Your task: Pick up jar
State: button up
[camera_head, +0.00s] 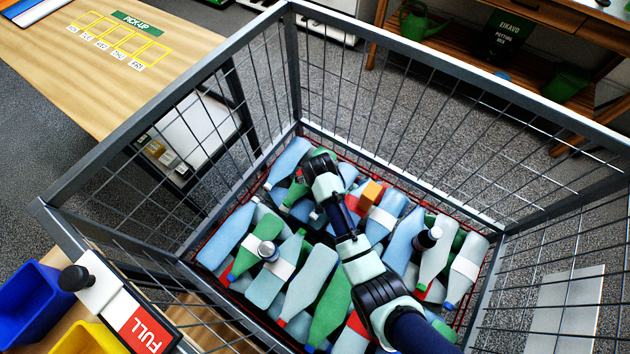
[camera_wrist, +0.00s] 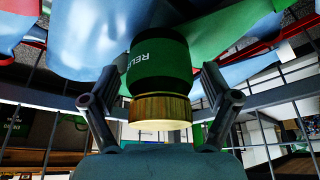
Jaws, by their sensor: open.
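The jar (camera_wrist: 160,62) shows in the wrist view, with a green label, partly readable as "RELI", and a gold-brown lid (camera_wrist: 160,112) toward my gripper. My gripper (camera_wrist: 158,82) is open, with one finger on each side of the jar. I cannot tell whether either finger touches it. The jar's far end is hidden among bottles. In the head view my arm reaches down into the wire crate (camera_head: 420,55). My fingers and this jar cannot be made out there.
Many blue, green and pale bottles (camera_head: 310,280) fill the crate. A dark-lidded jar (camera_head: 267,249), another dark-lidded container (camera_head: 428,239) and an orange block (camera_head: 371,192) lie among them. Wire walls surround my arm. A pick-up table (camera_head: 180,60) stands outside at upper left.

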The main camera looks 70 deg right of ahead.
jog(key=c, duration=1.4)
jog(key=shift+o, duration=0.2)
notch_tip(320, 180, up, 36)
jog(key=p, duration=3)
notch_tip(320, 180, up, 15)
jog(key=p, duration=1.8)
jog(key=shift+r, duration=0.1)
